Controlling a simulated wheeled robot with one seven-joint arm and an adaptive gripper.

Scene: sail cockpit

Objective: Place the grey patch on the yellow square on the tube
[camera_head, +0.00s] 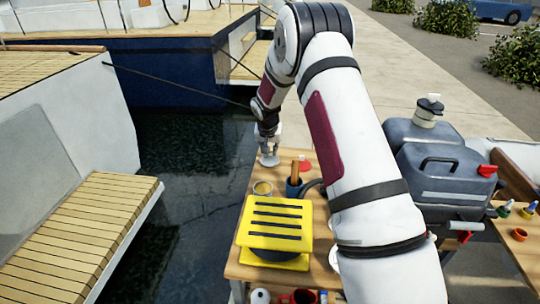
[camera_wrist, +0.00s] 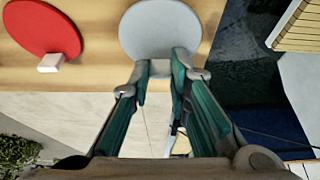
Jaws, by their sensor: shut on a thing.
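The grey patch (camera_wrist: 160,28) is a round light-grey disc with a small tab at its edge. In the wrist view my gripper (camera_wrist: 160,72) is shut on that tab, with one finger on each side. In the head view my gripper (camera_head: 268,146) is at the far left end of the wooden table, with the grey patch (camera_head: 268,160) just under it. I cannot tell whether the patch touches the table or hangs just above it. I cannot make out a yellow square on a tube in either view.
A red disc (camera_wrist: 42,26) with a white tab lies beside the patch. A blue cup (camera_head: 293,188), a tin (camera_head: 262,189) and a yellow slotted block (camera_head: 275,224) stand nearer on the table (camera_head: 323,240). Grey jerrycans (camera_head: 440,170) stand right of my arm. Water lies left.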

